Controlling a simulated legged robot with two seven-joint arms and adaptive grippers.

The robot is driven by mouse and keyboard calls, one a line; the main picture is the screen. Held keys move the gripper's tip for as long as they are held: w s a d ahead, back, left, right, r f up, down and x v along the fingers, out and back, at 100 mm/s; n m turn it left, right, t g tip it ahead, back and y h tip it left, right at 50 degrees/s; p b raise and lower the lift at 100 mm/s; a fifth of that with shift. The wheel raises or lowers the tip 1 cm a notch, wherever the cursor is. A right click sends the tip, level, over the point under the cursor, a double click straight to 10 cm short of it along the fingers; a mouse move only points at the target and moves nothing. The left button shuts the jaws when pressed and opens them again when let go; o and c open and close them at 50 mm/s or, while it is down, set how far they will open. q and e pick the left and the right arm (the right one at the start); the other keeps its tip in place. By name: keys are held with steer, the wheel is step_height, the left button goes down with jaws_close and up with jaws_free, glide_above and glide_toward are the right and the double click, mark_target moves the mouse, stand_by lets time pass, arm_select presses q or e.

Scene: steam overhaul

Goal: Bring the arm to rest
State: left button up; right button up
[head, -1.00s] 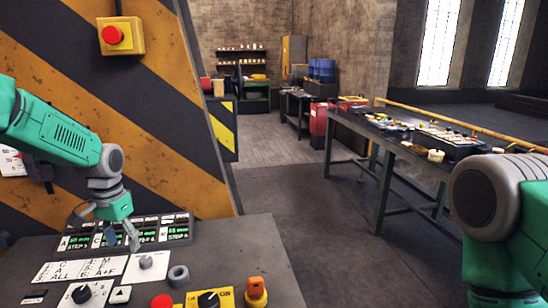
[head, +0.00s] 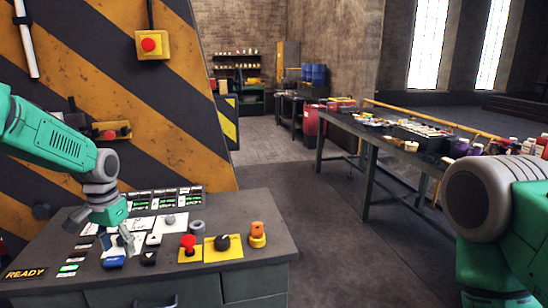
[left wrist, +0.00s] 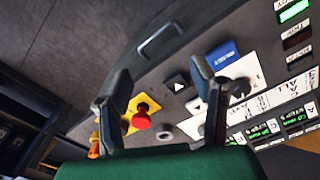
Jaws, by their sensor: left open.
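My left arm comes in from the left in the head view, and its gripper (head: 118,242) hangs over the control desk (head: 270,240). The gripper is open and empty. In the left wrist view its two fingers (left wrist: 160,105) stand apart, with the desk's controls seen beyond and between them. A red knob (head: 187,241) on a yellow plate is to the right of the gripper; it also shows in the left wrist view (left wrist: 141,119). My right arm shows as a green and grey link at the right edge; its gripper is out of view.
The desk holds a black dial (head: 222,242), an orange knob (head: 257,233), a grey ring (head: 196,226) and lit label strips. A striped panel with a red stop button (head: 151,44) rises behind. A long workbench (head: 372,150) stands right, with open floor between.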

arm_select(q)
steer(key=s+d+f+b, duration=0.25)
steer(key=s+f, duration=0.35)
steer(key=f, duration=0.3)
steer(key=s+d+f+b, duration=0.25)
steer(key=s+f, duration=0.35)
steer(key=f, duration=0.3)
steer(key=s+d+f+b, duration=0.1)
steer(key=s+d+f, duration=0.3)
steer(key=s+f, duration=0.45)
steer(key=s+f+n+b, duration=0.1)
steer(key=s+f+b, duration=0.1)
steer(key=s, duration=0.7)
steer(key=s+f+n+b, duration=0.1)
steer(key=s+f, duration=0.3)
steer(key=s, duration=0.6)
steer(key=shift+d+f+t+b, duration=0.15)
steer(key=shift+f+t+b, duration=0.2)
steer(key=shift+b, duration=0.25)
